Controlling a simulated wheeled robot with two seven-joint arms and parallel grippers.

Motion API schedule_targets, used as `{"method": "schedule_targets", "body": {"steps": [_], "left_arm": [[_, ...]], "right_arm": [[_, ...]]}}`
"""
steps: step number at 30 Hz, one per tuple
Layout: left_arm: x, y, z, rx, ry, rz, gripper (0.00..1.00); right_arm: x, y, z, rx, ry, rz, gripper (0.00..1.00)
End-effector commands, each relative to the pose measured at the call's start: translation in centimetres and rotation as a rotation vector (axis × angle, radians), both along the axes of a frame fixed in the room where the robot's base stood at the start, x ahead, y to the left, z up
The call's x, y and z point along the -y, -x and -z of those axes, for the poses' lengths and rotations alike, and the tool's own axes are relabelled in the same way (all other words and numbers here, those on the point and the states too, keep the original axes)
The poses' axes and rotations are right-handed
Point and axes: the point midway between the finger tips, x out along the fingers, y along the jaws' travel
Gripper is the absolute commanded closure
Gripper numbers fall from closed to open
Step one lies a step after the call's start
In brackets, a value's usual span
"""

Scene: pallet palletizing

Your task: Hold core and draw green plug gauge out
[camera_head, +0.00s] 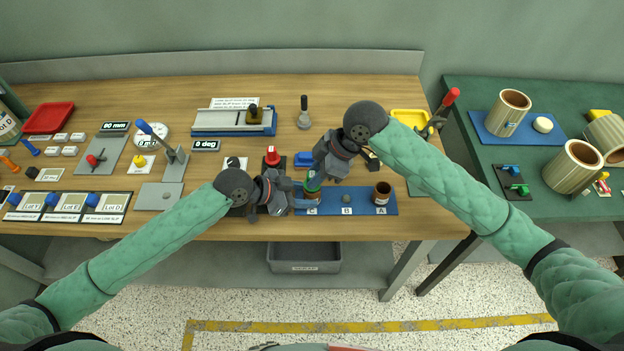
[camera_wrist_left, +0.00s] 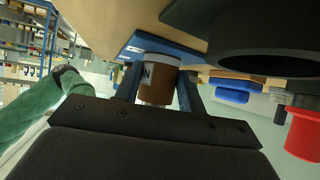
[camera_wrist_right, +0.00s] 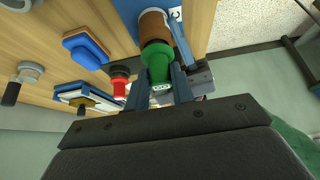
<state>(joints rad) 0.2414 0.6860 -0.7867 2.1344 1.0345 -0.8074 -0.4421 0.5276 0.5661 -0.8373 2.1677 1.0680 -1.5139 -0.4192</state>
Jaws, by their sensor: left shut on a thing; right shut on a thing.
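The core is a brown cylinder (camera_wrist_left: 160,72) standing at the spot marked C of the blue mat (camera_head: 330,208). My left gripper (camera_head: 291,198) is shut around it from the side; its two fingers flank the core in the left wrist view. The green plug gauge (camera_wrist_right: 158,60) sits at the core's top end, in line with it. My right gripper (camera_head: 318,172) reaches from above and is shut on the gauge's handle. How deep the gauge sits inside the core is hidden. In the head view the grippers cover most of both things.
Another brown core (camera_head: 381,193) stands at spot A, and a small grey piece (camera_head: 346,198) lies at B. A red-topped piece (camera_head: 272,157) and a blue block (camera_head: 304,159) stand close behind my grippers. A grey bin (camera_head: 304,258) hangs below the table's front edge.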

Motion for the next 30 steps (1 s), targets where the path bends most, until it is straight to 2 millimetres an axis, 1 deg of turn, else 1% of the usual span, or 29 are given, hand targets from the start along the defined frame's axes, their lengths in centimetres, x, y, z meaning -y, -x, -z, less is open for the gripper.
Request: {"method": "schedule_targets", "body": {"steps": [30], "left_arm": [[0.0, 0.0, 0.0, 0.000, 0.000, 0.000, 0.88]], "right_arm": [[0.0, 0.0, -4.2, 0.000, -0.001, 0.000, 1.00]]}}
